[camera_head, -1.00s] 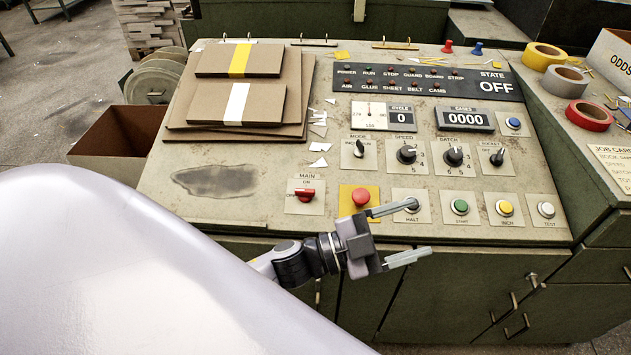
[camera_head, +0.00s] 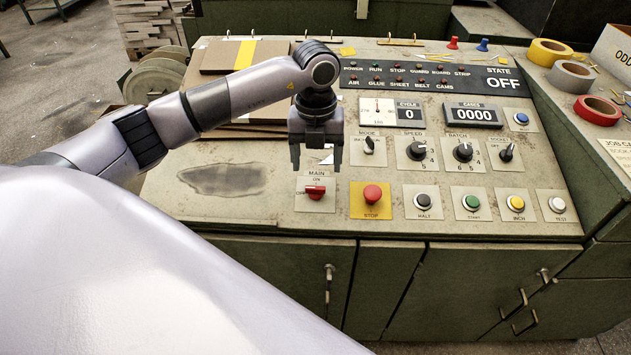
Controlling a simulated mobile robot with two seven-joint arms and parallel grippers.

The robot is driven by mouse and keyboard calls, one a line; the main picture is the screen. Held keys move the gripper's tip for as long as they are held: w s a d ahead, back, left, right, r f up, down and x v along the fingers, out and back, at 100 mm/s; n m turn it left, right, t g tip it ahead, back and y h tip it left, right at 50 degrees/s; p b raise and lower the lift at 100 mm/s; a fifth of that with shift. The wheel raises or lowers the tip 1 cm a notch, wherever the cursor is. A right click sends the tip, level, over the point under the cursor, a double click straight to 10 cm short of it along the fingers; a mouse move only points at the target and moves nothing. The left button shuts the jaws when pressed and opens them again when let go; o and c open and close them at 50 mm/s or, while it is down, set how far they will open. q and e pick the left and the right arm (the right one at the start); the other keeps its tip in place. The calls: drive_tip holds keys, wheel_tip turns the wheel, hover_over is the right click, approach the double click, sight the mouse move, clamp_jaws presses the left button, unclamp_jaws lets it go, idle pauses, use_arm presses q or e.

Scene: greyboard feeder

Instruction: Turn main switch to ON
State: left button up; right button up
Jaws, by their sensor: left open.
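The main switch (camera_head: 315,191) is a red knob on a pale plate marked MAIN and ON, at the front left of the control panel. Its red handle lies roughly sideways, toward the OFF label at its left. The STATE display (camera_head: 503,84) reads OFF. My left gripper (camera_head: 316,167) is open, pointing down, with its fingertips just behind the main switch in the picture. I see nothing between its fingers but panel surface. Its height above the panel is hard to judge. My right gripper is not in view.
A red stop button (camera_head: 372,194) on a yellow plate sits just right of the switch, with the halt button (camera_head: 423,201) beyond. The mode knob (camera_head: 369,145) is close to the gripper's right. Cardboard sheets (camera_head: 215,60) lie behind my left arm.

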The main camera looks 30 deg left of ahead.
sight(315, 187)
use_arm(q)
drive_tip(key=shift+a+f, duration=0.2)
drive_tip(key=shift+f, duration=0.15)
drive_tip(key=shift+f+p, duration=0.3)
drive_tip(key=shift+f, duration=2.85)
drive_tip(key=c, duration=1.1)
